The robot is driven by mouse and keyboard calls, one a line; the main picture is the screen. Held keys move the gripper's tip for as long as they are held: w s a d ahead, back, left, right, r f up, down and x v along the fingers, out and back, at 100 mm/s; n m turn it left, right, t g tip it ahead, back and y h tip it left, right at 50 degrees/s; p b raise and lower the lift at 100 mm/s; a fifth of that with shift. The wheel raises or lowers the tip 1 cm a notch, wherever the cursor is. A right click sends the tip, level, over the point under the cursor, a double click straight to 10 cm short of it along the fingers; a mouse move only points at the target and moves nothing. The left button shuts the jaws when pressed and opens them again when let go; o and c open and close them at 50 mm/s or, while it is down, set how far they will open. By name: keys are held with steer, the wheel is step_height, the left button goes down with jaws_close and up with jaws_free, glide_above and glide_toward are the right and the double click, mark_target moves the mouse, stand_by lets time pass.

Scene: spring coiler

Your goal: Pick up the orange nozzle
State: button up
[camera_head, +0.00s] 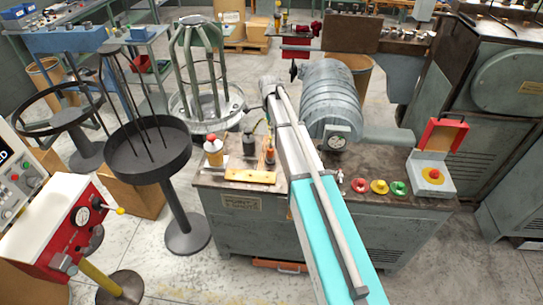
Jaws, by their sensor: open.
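I cannot single out an orange nozzle for certain. A small, slim orange-brown piece (270,155) stands on the bench top, close to the left side of my arm and partly crowded by it. Left of it stand a dark grey bottle (249,144) and an orange-bodied bottle with a red top and white collar (213,153). My arm, with a teal and white link, reaches from the bottom edge up across the bench. My gripper cannot be made out; the far end of the arm is small and unclear.
A yellow tray (250,176) lies at the bench's front left. Red (360,185), yellow (379,187) and green (398,188) round pieces lie right of my arm, beside an open red-lidded box (434,174). A large grey motor (330,100) stands behind. A black round stand (150,165) is left.

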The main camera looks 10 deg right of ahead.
mark_target(271, 149)
steer(key=shift+f, duration=0.15)
step_height(271, 149, down, 8)
steer(key=b, duration=0.8)
steer(key=shift+f+b, duration=0.15)
steer(key=shift+b, duration=0.15)
steer(key=shift+s+a+f+b, duration=0.1)
steer(key=shift+f+b, duration=1.25)
steer(key=shift+s+f+b, duration=0.1)
steer(key=shift+f+b, duration=1.2)
jaws_close()
